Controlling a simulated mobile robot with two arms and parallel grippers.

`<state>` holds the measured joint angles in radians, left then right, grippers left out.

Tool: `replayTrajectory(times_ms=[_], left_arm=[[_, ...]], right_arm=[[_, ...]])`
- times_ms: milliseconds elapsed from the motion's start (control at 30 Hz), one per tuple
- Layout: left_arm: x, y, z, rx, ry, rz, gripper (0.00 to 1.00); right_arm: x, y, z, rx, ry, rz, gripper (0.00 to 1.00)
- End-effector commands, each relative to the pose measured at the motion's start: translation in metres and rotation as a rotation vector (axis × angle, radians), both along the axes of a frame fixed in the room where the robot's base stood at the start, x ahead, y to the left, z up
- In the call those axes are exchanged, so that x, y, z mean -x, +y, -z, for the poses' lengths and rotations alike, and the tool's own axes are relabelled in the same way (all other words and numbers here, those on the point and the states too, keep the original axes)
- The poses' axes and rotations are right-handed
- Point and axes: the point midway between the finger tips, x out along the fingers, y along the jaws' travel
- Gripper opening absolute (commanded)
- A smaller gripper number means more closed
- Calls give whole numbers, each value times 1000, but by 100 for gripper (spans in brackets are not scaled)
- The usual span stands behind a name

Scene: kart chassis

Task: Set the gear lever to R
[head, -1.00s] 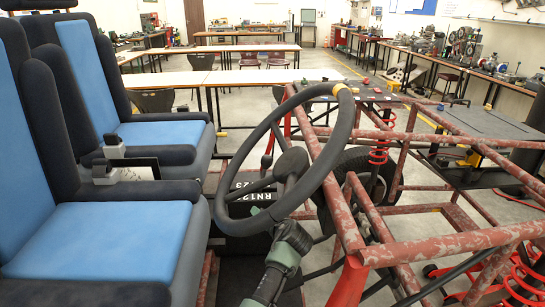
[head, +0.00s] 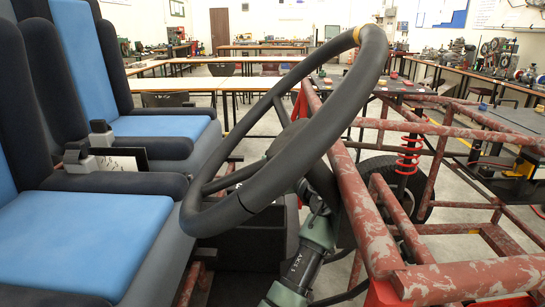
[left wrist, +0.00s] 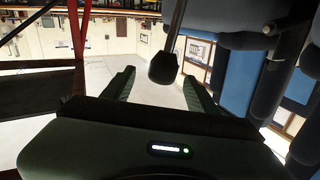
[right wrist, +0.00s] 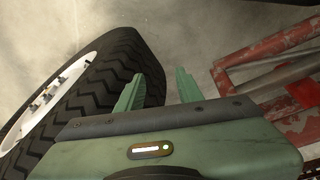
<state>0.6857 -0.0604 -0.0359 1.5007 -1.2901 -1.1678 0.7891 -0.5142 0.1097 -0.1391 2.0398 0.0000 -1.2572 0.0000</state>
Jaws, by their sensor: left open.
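In the left wrist view, which is upside down, a dark rod with a black knob (left wrist: 163,68) shows between the fingers; it looks like the gear lever. My left gripper (left wrist: 158,82) is open, one finger on each side of the knob, with gaps showing on both sides. I cannot tell how deep the knob sits between them. No gear letters are readable, so the lever's position cannot be told. In the head view the steering wheel hides the gripper and lever. My right gripper (right wrist: 160,82) is open and empty, beside a black tyre (right wrist: 92,95).
The large steering wheel (head: 345,95) stands close in front of the head camera. Blue and black seats (head: 90,230) fill the left. The red tube frame (head: 385,235) fills the right. Two upright black-topped pieces (head: 100,134) stand between the seats beside a white plate (head: 122,162).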

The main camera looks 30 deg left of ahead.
Motion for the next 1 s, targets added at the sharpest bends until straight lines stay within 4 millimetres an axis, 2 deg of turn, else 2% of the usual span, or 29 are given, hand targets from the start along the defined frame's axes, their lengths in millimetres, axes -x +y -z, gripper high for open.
replayTrajectory(times_ms=[500,867,900,1000], left_arm=[[-35,59,-3,-2,-3,-5,59],[-40,67,-2,0,-2,-3,59],[-40,66,-2,0,-2,-3,56],[-40,66,-2,0,-2,-3,28]], right_arm=[[0,0,-2,1,0,0,36],[0,-1,-2,1,1,0,36],[0,-1,-2,1,1,0,36],[0,0,-2,1,1,0,36]])
